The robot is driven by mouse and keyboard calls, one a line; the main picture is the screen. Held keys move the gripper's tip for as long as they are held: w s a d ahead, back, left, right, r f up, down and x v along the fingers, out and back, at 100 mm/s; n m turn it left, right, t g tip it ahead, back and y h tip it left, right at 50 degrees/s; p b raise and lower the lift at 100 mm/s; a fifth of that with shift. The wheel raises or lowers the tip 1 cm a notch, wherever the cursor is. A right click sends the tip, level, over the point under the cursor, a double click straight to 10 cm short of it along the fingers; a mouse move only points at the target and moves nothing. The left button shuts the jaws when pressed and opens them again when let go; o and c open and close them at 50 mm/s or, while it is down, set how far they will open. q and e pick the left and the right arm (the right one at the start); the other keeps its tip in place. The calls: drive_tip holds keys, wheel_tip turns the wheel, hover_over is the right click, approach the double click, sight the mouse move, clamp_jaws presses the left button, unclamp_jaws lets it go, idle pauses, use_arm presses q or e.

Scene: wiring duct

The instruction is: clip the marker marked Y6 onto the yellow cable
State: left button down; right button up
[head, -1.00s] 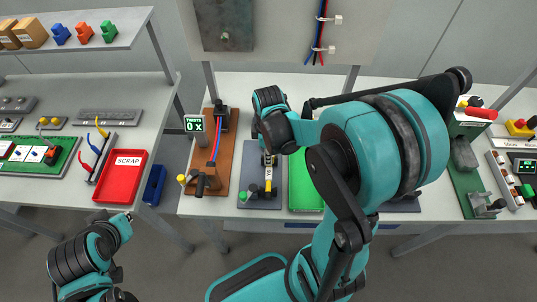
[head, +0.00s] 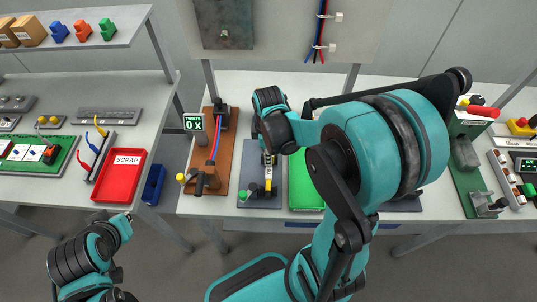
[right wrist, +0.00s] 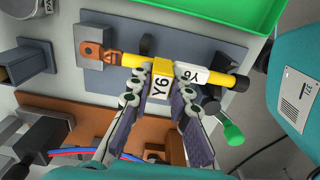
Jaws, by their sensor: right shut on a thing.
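The yellow cable (head: 268,184) lies across a grey plate (head: 247,165) on the table. In the right wrist view the yellow cable (right wrist: 218,79) has a copper lug (right wrist: 95,51) at its left end and a black tip at its right. My right gripper (right wrist: 158,102), also in the head view (head: 268,160), is shut on a yellow-topped marker reading Y6 (right wrist: 159,86). The marker is at the cable, its top overlapping it; I cannot tell whether it is clipped on. A white Y6 label (right wrist: 190,75) sits on the cable right beside it.
A dark clamp with a green knob (right wrist: 231,133) stands by the cable's right part. A green tray (head: 304,185) lies right of the grey plate. A brown board (head: 222,180) with red and blue cables is on its left. A red scrap tray (head: 121,195) is farther left.

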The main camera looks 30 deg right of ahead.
use_arm(q)
drive_tip(key=shift+f, duration=0.25)
drive_tip(key=shift+r, duration=0.2)
drive_tip(key=shift+r, duration=0.15)
drive_tip(key=shift+f, duration=0.35)
idle(2.0)
drive_tip(key=shift+r, duration=0.2)
drive_tip(key=shift+f+b, duration=0.35)
drive_tip(key=shift+f, duration=0.05)
idle(1.9)
drive_tip(key=shift+r, duration=0.25)
drive_tip(key=shift+f+b, duration=0.35)
drive_tip(key=shift+f, duration=0.2)
idle(1.6)
